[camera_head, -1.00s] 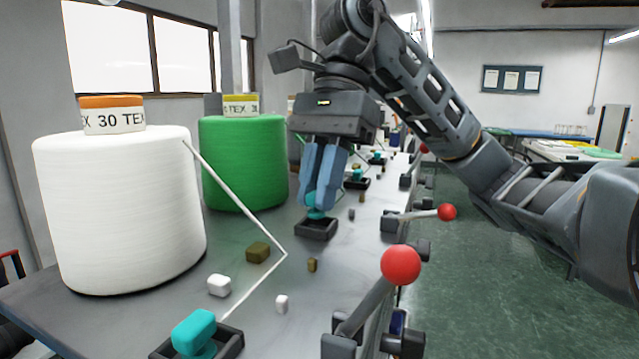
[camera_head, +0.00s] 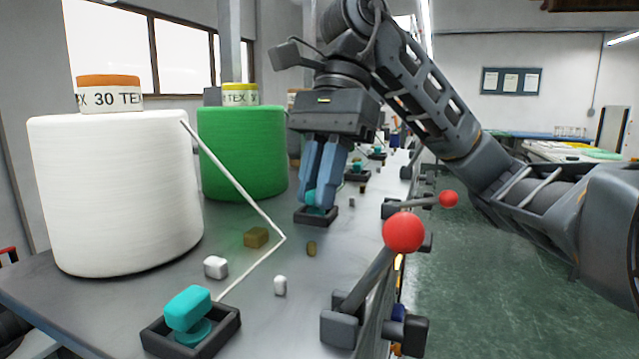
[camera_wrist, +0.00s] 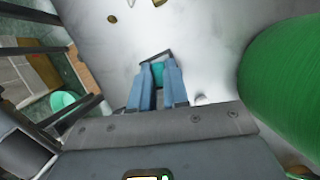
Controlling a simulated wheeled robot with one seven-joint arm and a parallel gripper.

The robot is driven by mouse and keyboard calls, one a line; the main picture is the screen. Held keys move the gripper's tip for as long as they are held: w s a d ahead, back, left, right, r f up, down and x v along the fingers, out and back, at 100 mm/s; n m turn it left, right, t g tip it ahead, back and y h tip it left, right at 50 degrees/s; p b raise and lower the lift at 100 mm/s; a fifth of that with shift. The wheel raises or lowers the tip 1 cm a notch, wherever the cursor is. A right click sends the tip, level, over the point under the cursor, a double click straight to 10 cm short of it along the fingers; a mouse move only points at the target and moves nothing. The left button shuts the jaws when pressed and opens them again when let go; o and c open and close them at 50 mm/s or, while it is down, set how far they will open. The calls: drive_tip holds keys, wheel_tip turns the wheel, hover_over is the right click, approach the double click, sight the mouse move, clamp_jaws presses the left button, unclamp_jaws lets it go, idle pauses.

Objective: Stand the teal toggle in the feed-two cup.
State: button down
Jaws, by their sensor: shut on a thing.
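My gripper (camera_head: 319,200) is shut on a teal toggle (camera_head: 311,196), mostly hidden by the blue fingers. The fingertips are low over a dark square cup (camera_head: 318,222), the second cup along the table. Teal shows at the cup's opening; I cannot tell whether the toggle rests on its floor. In the wrist view the toggle (camera_wrist: 157,74) shows between the fingers, with the cup's dark rim (camera_wrist: 168,55) just beyond. Another teal toggle (camera_head: 188,306) stands in the nearest cup (camera_head: 229,327), its wide head tilted.
A white yarn cone (camera_head: 115,190) and a green one (camera_head: 243,155) stand on the left. Red-knobbed levers (camera_head: 404,232) line the right edge. Small white and brown blocks (camera_head: 256,237) lie between the cups.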

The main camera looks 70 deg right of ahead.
drive_tip(key=shift+f, duration=0.25)
drive_tip(key=c, duration=1.1)
unclamp_jaws()
drive_tip(key=shift+c, duration=0.2)
drive_tip(key=shift+o, duration=0.5)
drive_tip(key=shift+d+r, duration=0.15)
drive_tip(key=shift+r, duration=0.2)
drive_tip(key=v, duration=0.7)
drive_tip(key=shift+r+b, duration=0.25)
drive_tip(key=shift+b, duration=0.05)
